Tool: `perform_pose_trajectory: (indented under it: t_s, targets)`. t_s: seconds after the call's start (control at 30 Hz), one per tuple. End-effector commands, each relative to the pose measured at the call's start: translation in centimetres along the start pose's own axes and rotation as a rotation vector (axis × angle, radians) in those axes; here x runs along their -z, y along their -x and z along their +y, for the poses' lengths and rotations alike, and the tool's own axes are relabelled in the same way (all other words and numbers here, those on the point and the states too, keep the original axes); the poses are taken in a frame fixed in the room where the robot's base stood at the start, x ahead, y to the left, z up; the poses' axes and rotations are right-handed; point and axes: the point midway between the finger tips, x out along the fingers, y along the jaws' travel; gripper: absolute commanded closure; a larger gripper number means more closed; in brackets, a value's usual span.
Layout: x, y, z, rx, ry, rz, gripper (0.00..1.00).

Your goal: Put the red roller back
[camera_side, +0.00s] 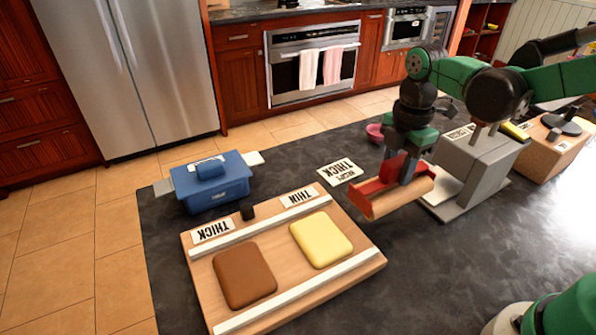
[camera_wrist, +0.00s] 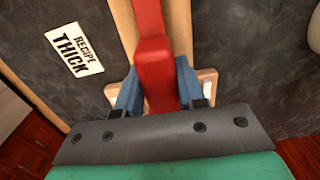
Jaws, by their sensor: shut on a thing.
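The red roller (camera_side: 372,187) has a red frame and handle with a pale wooden cylinder along its lower side. My gripper (camera_side: 402,168) is shut on its red handle and holds it above the dark counter, right of the wooden board. In the wrist view the red handle (camera_wrist: 155,62) sits between the blue-grey fingers of my gripper (camera_wrist: 158,92), which hide part of the pale wood behind it. A grey stand (camera_side: 478,168) with a white base and a label, its text unreadable, stands right of the roller.
The wooden board (camera_side: 285,262) has white rails, THICK and THIN labels, a brown slab (camera_side: 244,277) and a yellow slab (camera_side: 321,240). A recipe card (camera_side: 340,171) reads THICK.

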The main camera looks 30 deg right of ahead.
Motion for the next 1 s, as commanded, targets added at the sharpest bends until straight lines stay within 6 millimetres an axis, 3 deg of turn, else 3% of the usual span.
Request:
perform_pose_trajectory:
  t_s: [0.5, 1.0]
  targets:
    - [0.0, -4.7, 0.0, 0.000, 0.001, 0.000, 1.00]
    - [0.0, -5.4, 0.0, 0.000, 0.001, 0.000, 1.00]
